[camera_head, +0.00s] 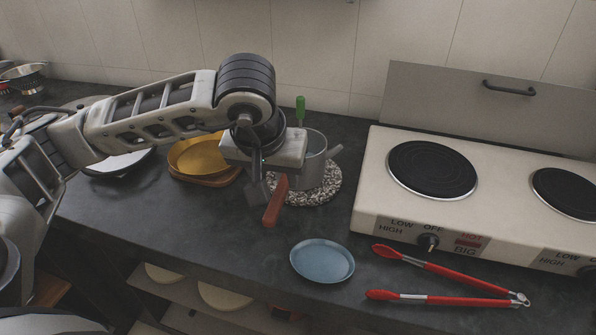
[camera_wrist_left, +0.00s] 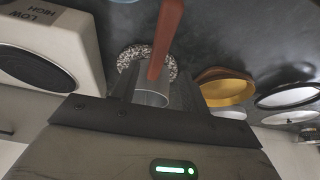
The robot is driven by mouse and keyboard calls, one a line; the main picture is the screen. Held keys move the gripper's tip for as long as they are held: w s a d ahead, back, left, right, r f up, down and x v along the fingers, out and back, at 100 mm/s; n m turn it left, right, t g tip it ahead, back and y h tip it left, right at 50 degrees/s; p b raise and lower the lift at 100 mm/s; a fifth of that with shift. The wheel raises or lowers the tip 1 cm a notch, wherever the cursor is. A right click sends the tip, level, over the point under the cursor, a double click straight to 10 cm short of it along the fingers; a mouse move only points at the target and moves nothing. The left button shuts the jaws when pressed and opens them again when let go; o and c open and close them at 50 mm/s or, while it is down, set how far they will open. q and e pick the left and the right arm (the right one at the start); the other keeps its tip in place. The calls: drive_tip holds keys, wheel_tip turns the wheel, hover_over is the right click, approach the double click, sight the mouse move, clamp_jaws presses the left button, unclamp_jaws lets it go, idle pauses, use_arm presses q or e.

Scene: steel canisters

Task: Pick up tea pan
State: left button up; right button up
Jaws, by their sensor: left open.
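The tea pan (camera_head: 313,160) is a grey metal pot with a short spout at its right and a red-brown handle (camera_head: 275,203) toward the front. It stands on a round speckled trivet (camera_head: 325,192). My left gripper (camera_head: 262,188) is open above and beside the handle, and hides the pan's left side. In the left wrist view the handle (camera_wrist_left: 168,38) runs up from the pan (camera_wrist_left: 150,98), between the dark fingers. I cannot tell whether the fingers touch it. My right gripper is not in view.
A two-plate stove (camera_head: 375,195) stands to the right. A blue plate (camera_head: 322,260) and red tongs (camera_head: 440,298) lie in front. A yellow pan (camera_head: 200,155) on a wooden board is left of my gripper. A green upright handle (camera_head: 300,108) shows behind the pan.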

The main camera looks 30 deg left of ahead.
sight(281, 188)
use_arm(q)
drive_tip(key=x, duration=0.5)
drive_tip(key=shift+w+d+f+p, duration=0.1)
drive_tip(key=shift+d+f+p, duration=0.05)
drive_tip(key=shift+f+p, duration=0.2)
clamp_jaws()
idle(1.1)
drive_tip(key=shift+r, duration=0.15)
